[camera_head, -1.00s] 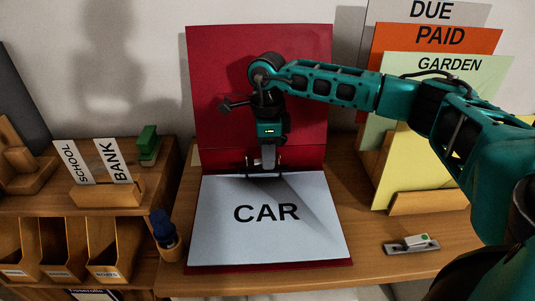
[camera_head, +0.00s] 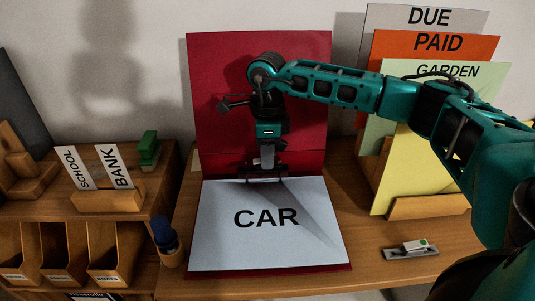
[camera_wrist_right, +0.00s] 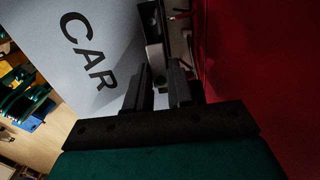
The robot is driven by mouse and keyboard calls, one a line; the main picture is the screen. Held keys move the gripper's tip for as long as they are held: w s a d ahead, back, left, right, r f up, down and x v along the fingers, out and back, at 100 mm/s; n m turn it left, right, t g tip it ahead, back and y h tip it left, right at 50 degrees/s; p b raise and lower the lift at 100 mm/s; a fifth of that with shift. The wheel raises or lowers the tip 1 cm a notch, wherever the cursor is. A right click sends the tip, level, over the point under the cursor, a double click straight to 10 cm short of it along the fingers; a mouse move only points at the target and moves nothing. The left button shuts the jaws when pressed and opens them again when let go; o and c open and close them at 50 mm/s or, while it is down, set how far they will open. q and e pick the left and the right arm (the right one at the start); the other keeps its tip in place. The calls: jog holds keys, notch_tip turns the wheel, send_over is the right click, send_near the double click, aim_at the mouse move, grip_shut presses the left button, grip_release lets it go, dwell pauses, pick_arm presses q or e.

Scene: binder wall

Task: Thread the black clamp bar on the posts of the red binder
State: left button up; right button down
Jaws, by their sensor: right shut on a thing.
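The red binder (camera_head: 313,100) stands open on the desk, its back cover upright against the wall. A white sheet marked CAR (camera_head: 265,245) lies on its lower cover. My right gripper (camera_head: 267,166) points down at the fold and is shut on the black clamp bar (camera_head: 262,179), a thin dark strip by the sheet's top edge. In the right wrist view the fingers (camera_wrist_right: 160,88) show between the sheet and the red cover, with the dark bar (camera_wrist_right: 153,22) beyond them. I cannot make out clearly how the posts meet the bar. My left gripper is not in view.
A rack of coloured folders (camera_head: 430,165) stands at right, near my arm. A small metal tool (camera_head: 410,249) lies before it. A blue-topped holder (camera_head: 166,238) stands left of the binder. A card stand (camera_head: 107,199) and green stapler-like object (camera_head: 148,148) are further left.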

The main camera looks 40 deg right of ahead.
jog(key=shift+s+f, duration=0.1)
jog(key=shift+f, duration=0.05)
dwell(0.9)
jog(key=shift+f+b, duration=0.35)
jog(key=shift+f, duration=0.1)
dwell(0.9)
jog(key=shift+f+b, duration=0.3)
jog(key=shift+f, duration=0.15)
dwell(0.9)
jog(key=shift+s+a+f+b, duration=0.15)
jog(key=shift+a+f+b, duration=0.1)
jog(key=shift+f+b, duration=0.15)
dwell(0.9)
jog(key=c, duration=0.9)
grip_release()
jog(key=shift+f, duration=0.1)
jog(key=shift+d+r+p, duration=0.2)
jog(key=shift+r+p, duration=0.45)
jog(key=shift+r, duration=0.05)
notch_tip(320, 180, up, 6)
jog(key=p, duration=0.3)
jog(key=shift+a+f+p, duration=0.1)
jog(key=shift+f+p, duration=0.15)
jog(key=shift+p, duration=0.1)
jog(key=shift+a+r, duration=0.1)
jog(key=shift+r, duration=0.9)
